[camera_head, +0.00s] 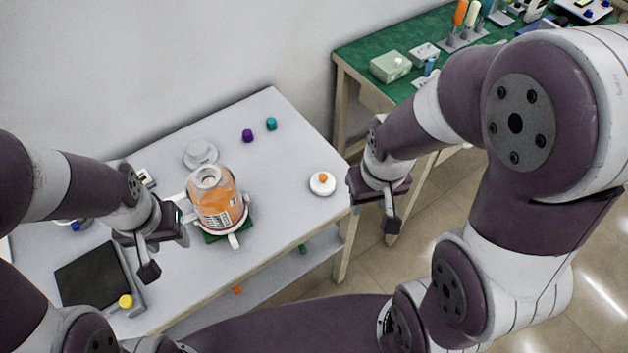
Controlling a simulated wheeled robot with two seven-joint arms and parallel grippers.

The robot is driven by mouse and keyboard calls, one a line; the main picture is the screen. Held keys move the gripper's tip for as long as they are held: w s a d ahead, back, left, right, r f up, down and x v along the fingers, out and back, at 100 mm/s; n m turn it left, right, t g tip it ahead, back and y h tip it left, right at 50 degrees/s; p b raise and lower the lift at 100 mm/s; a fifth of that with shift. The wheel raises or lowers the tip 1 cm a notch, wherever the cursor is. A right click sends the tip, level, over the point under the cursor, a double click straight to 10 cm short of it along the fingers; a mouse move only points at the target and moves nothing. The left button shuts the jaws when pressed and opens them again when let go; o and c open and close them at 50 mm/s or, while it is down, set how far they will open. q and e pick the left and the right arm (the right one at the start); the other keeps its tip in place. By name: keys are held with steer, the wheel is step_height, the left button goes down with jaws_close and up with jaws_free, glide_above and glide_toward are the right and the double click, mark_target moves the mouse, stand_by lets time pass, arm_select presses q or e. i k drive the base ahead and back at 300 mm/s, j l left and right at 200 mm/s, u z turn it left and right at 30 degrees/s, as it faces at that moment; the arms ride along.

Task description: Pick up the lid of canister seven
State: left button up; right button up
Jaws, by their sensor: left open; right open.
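An orange see-through canister (212,203) with a pale ring-shaped top stands upright on a green pad (237,227) on the light table. A pale round lid-like piece (200,153) lies behind it on the table. A white disc with an orange knob (322,184) lies near the table's right edge. I cannot read a number on any of them, so I cannot tell which is the lid of canister seven. My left gripper (163,246) is open, just left of the canister. My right gripper (383,206) is open and empty, right of the table's edge.
A purple cap (247,136) and a teal cap (271,124) stand at the back. A dark plate (92,274) and a yellow knob (126,301) are at the front left. A green-topped bench (360,58) with tools stands at the back right. The table's right part is mostly clear.

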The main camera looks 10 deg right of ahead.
mark_target(323, 183)
steer(key=i+l, duration=0.15)
steer(key=l, duration=0.25)
steer(key=i+l, duration=0.1)
steer(key=l, duration=0.35)
steer(key=i+l, duration=0.15)
steer(key=l, duration=0.25)
steer(key=l+u, duration=0.2)
steer(key=u, duration=0.25)
steer(key=l+u, duration=0.2)
steer(key=u, duration=0.3)
steer(key=l+u, duration=0.25)
steer(key=u, duration=0.2)
steer(key=l+u, duration=0.2)
steer(key=u, duration=0.3)
